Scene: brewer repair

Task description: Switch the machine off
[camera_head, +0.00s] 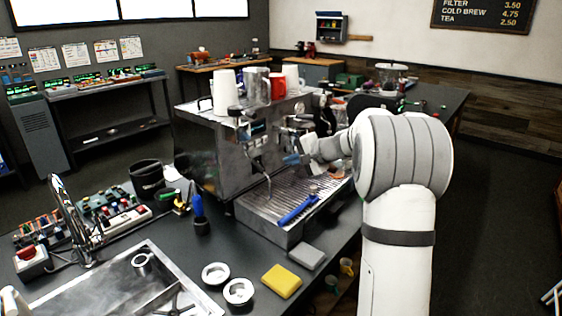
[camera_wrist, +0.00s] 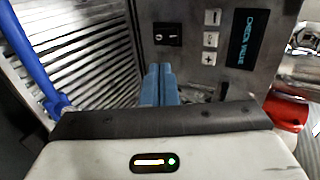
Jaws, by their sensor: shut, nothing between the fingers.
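The steel espresso machine (camera_head: 232,152) stands on the dark counter. In the wrist view its front panel (camera_wrist: 190,62) fills the upper middle. A black rocker switch (camera_wrist: 168,34) with white marks is on that panel; I cannot tell which side is pressed. My gripper (camera_wrist: 160,72) is shut and empty, its blue fingertips just below the switch in the picture; contact with the panel cannot be told. In the head view my gripper (camera_head: 292,160) is at the machine's front, above the drip tray (camera_head: 268,215).
A blue-handled tool (camera_head: 298,210) lies on the drip tray. A steam wand (camera_head: 267,185) hangs to the left of my gripper. Cups (camera_head: 225,90) stand on top.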

